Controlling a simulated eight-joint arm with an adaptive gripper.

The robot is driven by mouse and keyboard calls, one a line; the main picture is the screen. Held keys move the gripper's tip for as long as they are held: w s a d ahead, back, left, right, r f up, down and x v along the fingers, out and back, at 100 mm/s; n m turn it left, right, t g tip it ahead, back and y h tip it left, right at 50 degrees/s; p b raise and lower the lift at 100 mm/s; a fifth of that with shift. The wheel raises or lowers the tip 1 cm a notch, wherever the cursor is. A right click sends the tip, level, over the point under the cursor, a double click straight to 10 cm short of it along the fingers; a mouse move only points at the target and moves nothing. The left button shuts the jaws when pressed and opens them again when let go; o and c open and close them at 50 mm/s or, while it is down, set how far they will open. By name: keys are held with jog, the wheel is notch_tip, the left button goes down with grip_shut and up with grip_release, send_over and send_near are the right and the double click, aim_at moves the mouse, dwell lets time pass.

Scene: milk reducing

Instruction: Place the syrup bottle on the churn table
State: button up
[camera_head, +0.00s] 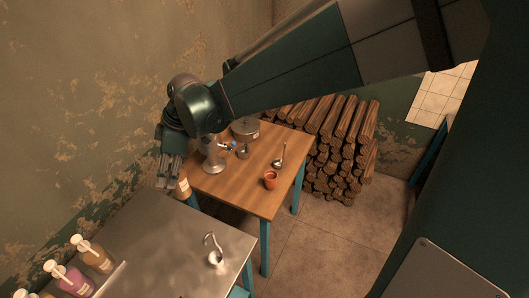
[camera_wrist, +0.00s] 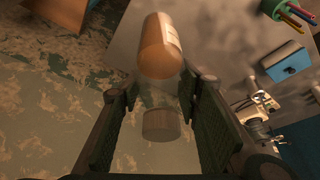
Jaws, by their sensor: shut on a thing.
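My gripper (camera_head: 171,170) is shut on a syrup bottle (camera_head: 183,188) with amber contents and a pale label. In the head view the bottle hangs below the fingers, by the left edge of the wooden table (camera_head: 235,198) and the far edge of the metal table. The head view does not show how high it is. In the wrist view the bottle (camera_wrist: 160,48) points away from my gripper (camera_wrist: 160,112), and its round cap end lies between the fingers. The wooden table, which looks like the churn table, carries a metal machine (camera_head: 213,162) near its left side.
A pot (camera_head: 245,128), a ladle (camera_head: 279,161) and a clay cup (camera_head: 270,180) stand on the wooden table; its front left is bare. The metal table (camera_head: 160,245) holds a hooked metal utensil (camera_head: 215,256) and pump bottles (camera_head: 92,255). Firewood (camera_head: 335,150) is stacked behind.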

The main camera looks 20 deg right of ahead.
jog(key=w+d+m, duration=0.2)
jog(key=w+d, duration=0.6)
jog(key=w, duration=0.5)
jog(key=w+d+m+t, duration=0.1)
jog(key=w+d+m, duration=0.1)
jog(key=w+d, duration=0.75)
jog(key=w+d+m+h, duration=0.1)
jog(key=w+d, duration=0.5)
jog(key=d, duration=0.7)
jog(key=w+d+m+t, duration=0.1)
jog(key=w+d+m, duration=0.1)
jog(key=w+d, duration=0.7)
notch_tip(320, 180, down, 16)
jog(key=s+d, duration=0.2)
jog(key=shift+d+p, duration=0.25)
jog(key=shift+p, duration=0.2)
jog(key=shift+f, duration=0.1)
jog(key=shift+f, duration=3)
jog(key=shift+f, duration=0.1)
jog(key=shift+f, duration=1.75)
